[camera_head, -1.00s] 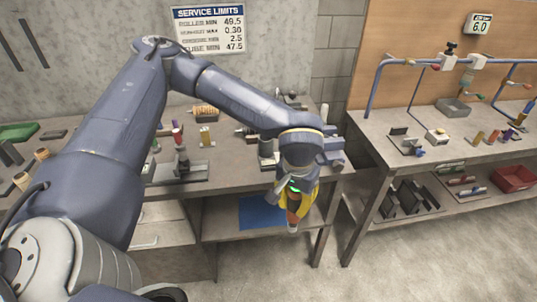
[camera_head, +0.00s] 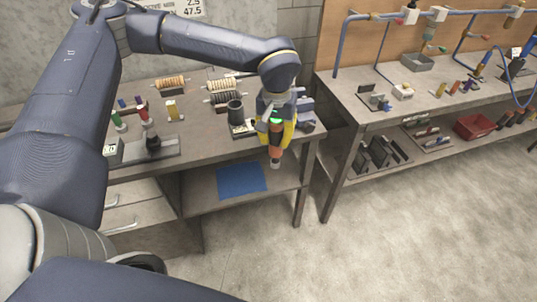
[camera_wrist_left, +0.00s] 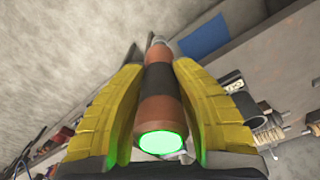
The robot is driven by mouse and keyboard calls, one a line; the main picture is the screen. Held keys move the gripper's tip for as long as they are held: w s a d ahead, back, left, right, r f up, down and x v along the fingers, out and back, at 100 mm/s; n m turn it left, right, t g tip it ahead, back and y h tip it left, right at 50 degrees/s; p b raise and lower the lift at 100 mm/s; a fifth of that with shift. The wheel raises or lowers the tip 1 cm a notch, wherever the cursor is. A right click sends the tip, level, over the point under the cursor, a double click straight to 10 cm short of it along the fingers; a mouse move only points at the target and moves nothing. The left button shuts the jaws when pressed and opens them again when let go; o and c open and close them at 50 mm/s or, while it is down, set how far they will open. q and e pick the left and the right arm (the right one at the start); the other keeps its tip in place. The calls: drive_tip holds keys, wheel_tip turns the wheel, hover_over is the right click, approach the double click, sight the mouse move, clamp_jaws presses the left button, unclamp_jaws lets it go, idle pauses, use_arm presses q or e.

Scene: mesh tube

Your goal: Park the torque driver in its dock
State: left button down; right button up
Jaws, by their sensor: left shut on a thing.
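The torque driver (camera_head: 276,153) is an orange and black cylinder with a pale metal tip. My left gripper (camera_head: 276,138) is shut on it, with a yellow finger on each side, and holds it tip down just off the front edge of the left bench. In the left wrist view the driver (camera_wrist_left: 158,78) lies between the fingers, its green lit end towards the camera. A dark upright cup (camera_head: 236,112) on a small labelled base stands on the bench left of the gripper; it looks like the dock, but I cannot be sure. My right gripper is out of view.
Ribbed rollers (camera_head: 222,98) lie behind the cup. A fixture with a red-topped post (camera_head: 147,130) stands further left. A blue mat (camera_head: 241,179) lies on the lower shelf. A second bench (camera_head: 400,100) with pipes stands right, past a gap. The floor in front is clear.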

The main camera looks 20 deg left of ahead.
use_arm(q)
drive_tip(key=w+a+r+n, duration=0.8)
drive_tip(key=w+a+r, duration=0.4)
drive_tip(key=w+a, duration=0.35)
drive_tip(key=s+a+r+n, duration=0.2)
drive_tip(key=a+n, duration=0.1)
drive_tip(key=a, duration=0.3)
drive_tip(key=shift+f, duration=2.8)
drive_tip(key=shift+a+f, duration=0.1)
drive_tip(key=shift+f, duration=1.9)
idle(1.1)
